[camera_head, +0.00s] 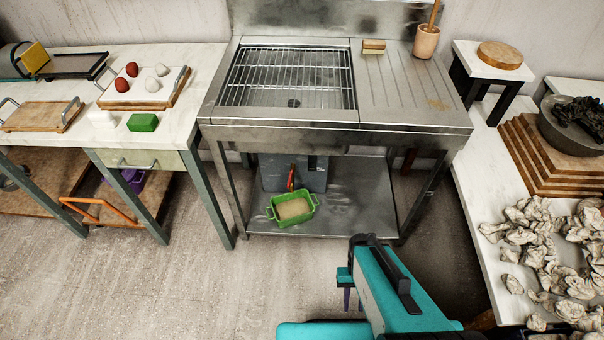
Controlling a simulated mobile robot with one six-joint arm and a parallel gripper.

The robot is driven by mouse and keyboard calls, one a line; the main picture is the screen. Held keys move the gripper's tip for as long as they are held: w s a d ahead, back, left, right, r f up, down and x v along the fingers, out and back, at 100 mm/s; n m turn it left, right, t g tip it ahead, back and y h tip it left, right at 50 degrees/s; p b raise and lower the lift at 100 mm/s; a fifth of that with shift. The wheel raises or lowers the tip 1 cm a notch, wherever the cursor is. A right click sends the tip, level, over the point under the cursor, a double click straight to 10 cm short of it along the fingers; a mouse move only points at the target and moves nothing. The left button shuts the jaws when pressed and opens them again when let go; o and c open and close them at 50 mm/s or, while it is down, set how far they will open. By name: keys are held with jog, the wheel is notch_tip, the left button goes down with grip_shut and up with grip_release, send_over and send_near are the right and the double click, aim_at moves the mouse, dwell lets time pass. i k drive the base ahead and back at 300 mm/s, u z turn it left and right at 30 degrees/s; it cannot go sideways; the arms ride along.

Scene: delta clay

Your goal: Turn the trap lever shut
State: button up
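A red lever (291,177) stands roughly upright at the front of a grey trap box (311,178) under the steel sink. A green tub (276,212) with handles and pale, sandy contents sits on the lower shelf just in front of the lever and hides its lower surroundings. My teal arm comes in from the bottom of the picture. What looks like my gripper (347,298) is small and dark at the arm's left side, in front of the shelf and apart from the lever. Its fingers are too unclear to show whether they are open.
The steel sink (340,132) overhangs the lower shelf (352,205), whose right part is clear. Sink legs flank the opening. A left workbench (185,60) holds trays and blocks. A white right bench (478,185) holds boards and clay lumps. The floor at left is open.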

aim_at(292, 171)
jog(key=z, duration=0.1)
jog(key=k, duration=0.7)
jog(key=u, duration=3.75)
jog(key=i, duration=0.1)
jog(key=z, duration=1.95)
jog(key=i, duration=1)
jog(key=u, duration=0.05)
